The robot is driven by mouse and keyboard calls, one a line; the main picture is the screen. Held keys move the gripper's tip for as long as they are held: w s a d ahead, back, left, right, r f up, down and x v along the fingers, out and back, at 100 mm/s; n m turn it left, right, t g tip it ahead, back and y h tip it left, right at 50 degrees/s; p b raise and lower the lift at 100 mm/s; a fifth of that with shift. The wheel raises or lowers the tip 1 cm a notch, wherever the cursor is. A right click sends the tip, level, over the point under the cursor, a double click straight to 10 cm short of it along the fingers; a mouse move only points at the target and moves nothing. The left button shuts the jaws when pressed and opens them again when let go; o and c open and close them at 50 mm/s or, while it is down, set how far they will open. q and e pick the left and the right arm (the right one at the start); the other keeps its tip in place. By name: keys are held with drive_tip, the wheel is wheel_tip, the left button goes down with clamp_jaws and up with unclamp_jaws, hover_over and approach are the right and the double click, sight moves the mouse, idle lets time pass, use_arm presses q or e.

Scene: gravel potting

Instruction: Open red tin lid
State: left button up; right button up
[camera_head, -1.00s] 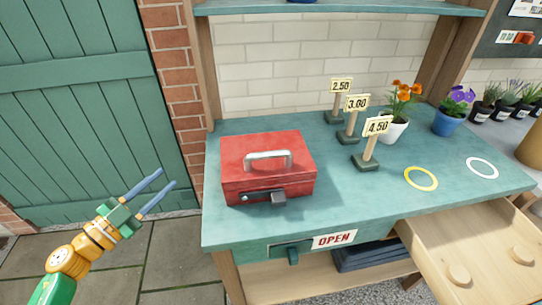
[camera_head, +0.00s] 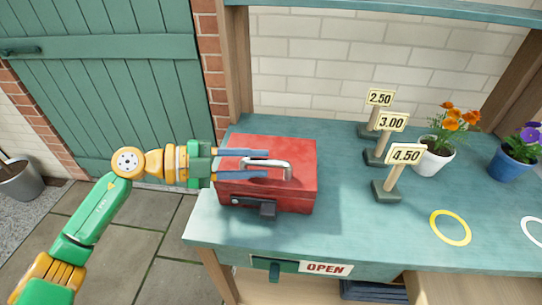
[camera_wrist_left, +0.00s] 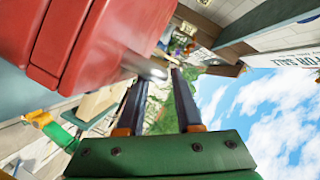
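The red tin (camera_head: 297,198) sits on the teal bench top with its lid (camera_head: 300,148) down and shut. A silver handle (camera_head: 288,166) stands on the lid, and a dark latch (camera_head: 267,209) is on the front. My left gripper (camera_head: 267,164) comes in from the left over the lid. Its two blue-grey fingers are apart, with their tips close to the handle; I cannot tell whether they touch it. In the left wrist view the fingers (camera_wrist_left: 157,85) are spread with nothing clamped, and the handle's end (camera_wrist_left: 150,70) shows by the left fingertip. My right gripper does not show.
Price signs (camera_head: 386,187) stand right of the tin, with orange flowers (camera_head: 436,160) and a purple-flowered blue pot (camera_head: 512,165) beyond. A yellow ring (camera_head: 451,240) lies on the bench (camera_head: 345,225). An OPEN sign (camera_head: 326,268) is on the front edge.

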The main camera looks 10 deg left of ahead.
use_arm(q)
drive_tip(key=x, duration=0.2)
drive_tip(key=shift+w+d, duration=0.15)
drive_tip(key=shift+d, duration=0.25)
drive_tip(key=shift+a+f, duration=0.1)
clamp_jaws()
idle(1.0)
